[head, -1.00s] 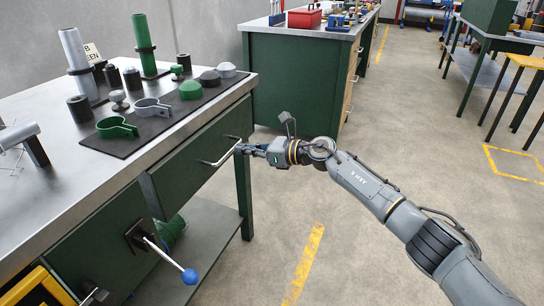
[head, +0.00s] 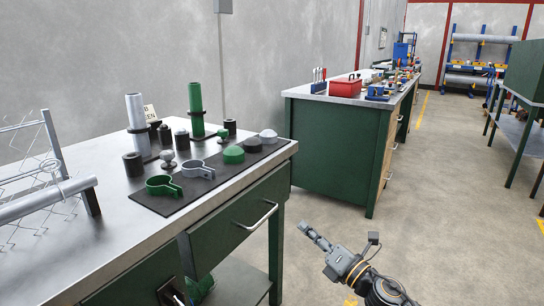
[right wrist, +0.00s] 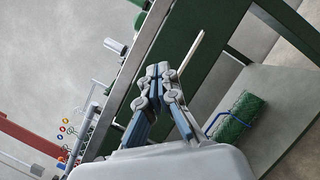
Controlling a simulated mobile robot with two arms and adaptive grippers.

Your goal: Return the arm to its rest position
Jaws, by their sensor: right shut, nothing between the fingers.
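My right gripper (head: 306,230) is at the lower middle of the head view, to the right of the bench and below its top. It is shut and empty. In the right wrist view its fingers (right wrist: 158,72) meet at the tips. The green drawer (head: 235,222) with its metal handle (head: 262,214) is in the bench front, left of the gripper and apart from it. In the right wrist view a pale bar, probably this handle (right wrist: 190,52), runs beyond the fingers. My left gripper is not in view.
The bench top carries a black mat (head: 205,181) with a green clamp (head: 163,186), a grey clamp (head: 198,170) and domed caps. Wire mesh (head: 30,160) stands at left. A second green bench (head: 330,150) with a red toolbox (head: 345,88) is behind. Floor at right is clear.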

